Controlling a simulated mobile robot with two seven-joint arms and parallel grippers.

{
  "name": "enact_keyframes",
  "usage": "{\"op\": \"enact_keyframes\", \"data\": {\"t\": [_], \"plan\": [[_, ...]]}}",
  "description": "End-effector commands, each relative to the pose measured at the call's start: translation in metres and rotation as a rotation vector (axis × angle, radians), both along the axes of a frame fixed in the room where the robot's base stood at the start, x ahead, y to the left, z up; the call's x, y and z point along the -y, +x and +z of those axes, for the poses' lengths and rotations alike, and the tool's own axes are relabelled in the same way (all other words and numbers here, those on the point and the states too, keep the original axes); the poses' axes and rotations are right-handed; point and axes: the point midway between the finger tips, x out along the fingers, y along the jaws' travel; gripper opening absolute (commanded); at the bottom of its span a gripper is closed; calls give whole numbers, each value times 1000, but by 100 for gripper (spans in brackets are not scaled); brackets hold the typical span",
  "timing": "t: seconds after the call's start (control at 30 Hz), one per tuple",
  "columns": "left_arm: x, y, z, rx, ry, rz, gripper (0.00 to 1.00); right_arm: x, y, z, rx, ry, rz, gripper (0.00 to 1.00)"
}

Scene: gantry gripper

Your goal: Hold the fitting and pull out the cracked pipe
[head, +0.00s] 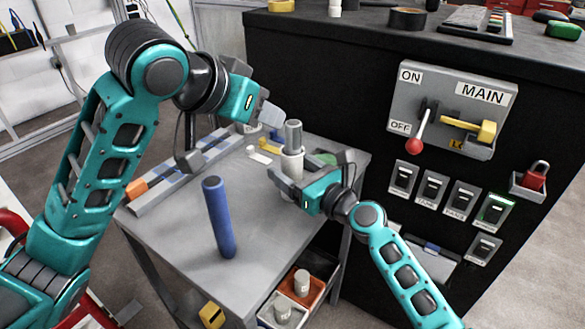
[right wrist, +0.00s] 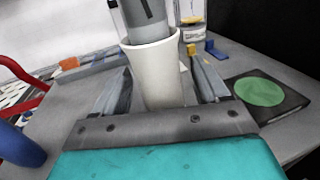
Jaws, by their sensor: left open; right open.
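A white fitting (head: 292,163) stands upright on the grey table. A grey pipe (head: 293,134) stands in its top and also shows in the right wrist view (right wrist: 150,33), with a dark mark near the top of the frame. My right gripper (head: 309,172) is open, its fingers on either side of the fitting (right wrist: 158,78); in the right wrist view gaps seem to remain beside it. My left gripper (head: 229,136) is open and empty, to the left of the grey pipe, with one finger close to it in the picture. Its lower end is hidden inside the fitting.
A blue pipe (head: 219,220) stands on the table at the front left. A long grey rail with an orange block (head: 136,189) lies along the left edge. A green disc (right wrist: 260,91) lies right of the fitting. A black cabinet with a MAIN switch panel (head: 446,108) stands at right.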

Motion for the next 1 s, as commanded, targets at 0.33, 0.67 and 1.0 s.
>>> {"op": "enact_keyframes", "data": {"t": [0.33, 0.67, 1.0], "plan": [[0, 0, 0, 0, 0, 0, 43, -2, 2, 0, 0, -1, 0, 74], [0, 0, 0, 0, 0, 0, 43, -2, 2, 0, 0, -1, 0, 42], [0, 0, 0, -2, 2, -1, 50, -2, 2, 0, 0, -1, 0, 18]]}}
